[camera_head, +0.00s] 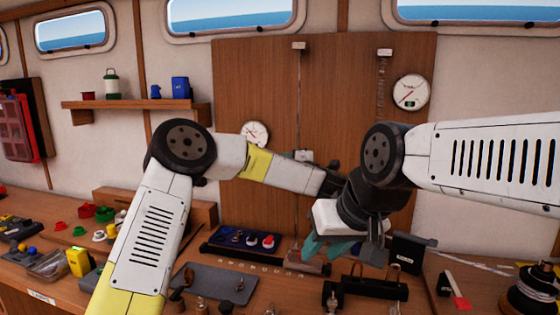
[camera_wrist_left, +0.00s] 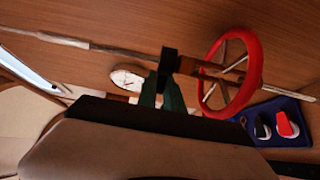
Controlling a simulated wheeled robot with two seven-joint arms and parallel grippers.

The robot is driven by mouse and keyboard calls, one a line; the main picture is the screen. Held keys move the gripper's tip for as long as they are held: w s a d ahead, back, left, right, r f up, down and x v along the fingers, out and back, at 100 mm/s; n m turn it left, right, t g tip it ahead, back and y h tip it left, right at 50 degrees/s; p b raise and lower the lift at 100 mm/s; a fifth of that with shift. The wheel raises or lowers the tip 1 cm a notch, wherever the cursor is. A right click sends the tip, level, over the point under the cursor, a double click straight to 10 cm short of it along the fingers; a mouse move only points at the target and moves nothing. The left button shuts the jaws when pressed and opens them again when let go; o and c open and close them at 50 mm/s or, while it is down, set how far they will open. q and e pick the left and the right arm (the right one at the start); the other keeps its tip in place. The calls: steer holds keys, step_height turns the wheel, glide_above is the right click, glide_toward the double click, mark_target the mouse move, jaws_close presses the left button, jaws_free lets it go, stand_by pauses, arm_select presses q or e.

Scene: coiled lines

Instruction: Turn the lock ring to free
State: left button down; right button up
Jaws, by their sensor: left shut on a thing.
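A red ring with pale spokes (camera_wrist_left: 232,75) shows in the left wrist view, with a brown bar reaching to its hub. I cannot tell if it is the lock ring. My left gripper (camera_wrist_left: 163,84) has green fingers close together on a small black piece (camera_wrist_left: 170,59) at the near end of that bar. In the head view, my left gripper and the ring are hidden behind my right arm. My right gripper (camera_head: 344,248) has teal fingers spread apart above the bench, with nothing visibly held.
A wooden panel (camera_head: 250,85) with dials (camera_head: 411,92) stands behind the bench. A grey mat (camera_head: 215,282), small tools and colored pieces crowd the bench. A shelf (camera_head: 135,105) is at upper left.

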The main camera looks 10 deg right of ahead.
arm_select(q)
steer(key=shift+s+d+n+g+y, duration=0.1)
steer(key=shift+s+n+g+y, duration=0.1)
steer(key=shift+n+y, duration=0.35)
steer(key=shift+s+n+g+y, duration=0.1)
steer(key=shift+n+g+y, duration=0.2)
steer(key=shift+y, duration=0.35)
steer(key=c, duration=1.5)
jaws_free()
steer(key=v, duration=0.7)
steer(key=shift+s+d+f, duration=0.1)
steer(key=shift+s+d, duration=0.1)
steer(key=shift+s, duration=0.1)
